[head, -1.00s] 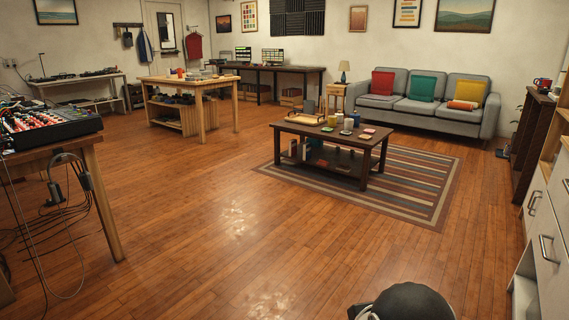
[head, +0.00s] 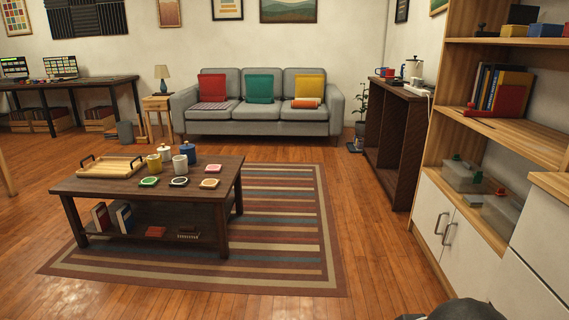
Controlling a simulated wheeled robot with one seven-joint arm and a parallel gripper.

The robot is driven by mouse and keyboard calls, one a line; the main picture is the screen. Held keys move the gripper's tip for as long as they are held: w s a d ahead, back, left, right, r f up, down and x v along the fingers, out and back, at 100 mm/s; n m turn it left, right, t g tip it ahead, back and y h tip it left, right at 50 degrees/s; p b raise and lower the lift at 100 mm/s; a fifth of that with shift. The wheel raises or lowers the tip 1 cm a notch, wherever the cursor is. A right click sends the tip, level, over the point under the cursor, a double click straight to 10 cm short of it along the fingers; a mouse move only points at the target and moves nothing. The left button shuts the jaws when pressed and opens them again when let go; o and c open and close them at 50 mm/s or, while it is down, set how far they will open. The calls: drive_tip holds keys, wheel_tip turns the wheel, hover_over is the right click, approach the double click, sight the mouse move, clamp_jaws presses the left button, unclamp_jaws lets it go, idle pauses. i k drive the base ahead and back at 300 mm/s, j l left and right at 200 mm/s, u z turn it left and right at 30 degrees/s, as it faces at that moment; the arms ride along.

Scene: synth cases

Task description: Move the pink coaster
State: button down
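Several small square coasters lie flat near the right front part of the dark coffee table (head: 110,188). A green coaster (head: 149,182) and a dark coaster with a pale centre (head: 179,181) lie to the left. My gripper is not in view; only a dark rounded part of my own body shows at the bottom edge.
A striped rug (head: 290,232) lies beneath. A sofa (head: 250,117) stands behind, shelves (head: 500,133) at right. The floor in front is clear.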

sight(211, 168)
drive_tip(key=i+u, duration=0.15)
drive_tip(key=i, duration=0.45)
drive_tip(key=i+l+u, duration=0.15)
drive_tip(key=i, duration=0.45)
drive_tip(key=i+u, duration=0.15)
drive_tip(key=i, duration=0.4)
drive_tip(key=i+l+u, duration=0.15)
drive_tip(key=i+l, duration=0.15)
drive_tip(key=i, duration=0.3)
drive_tip(key=i+l+u, duration=0.1)
drive_tip(key=i+u, duration=0.3)
drive_tip(key=i+l+u, duration=0.2)
drive_tip(key=i+u, duration=0.2)
drive_tip(key=i+l+u, duration=0.35)
drive_tip(key=i+l, duration=0.05)
drive_tip(key=i, duration=0.1)
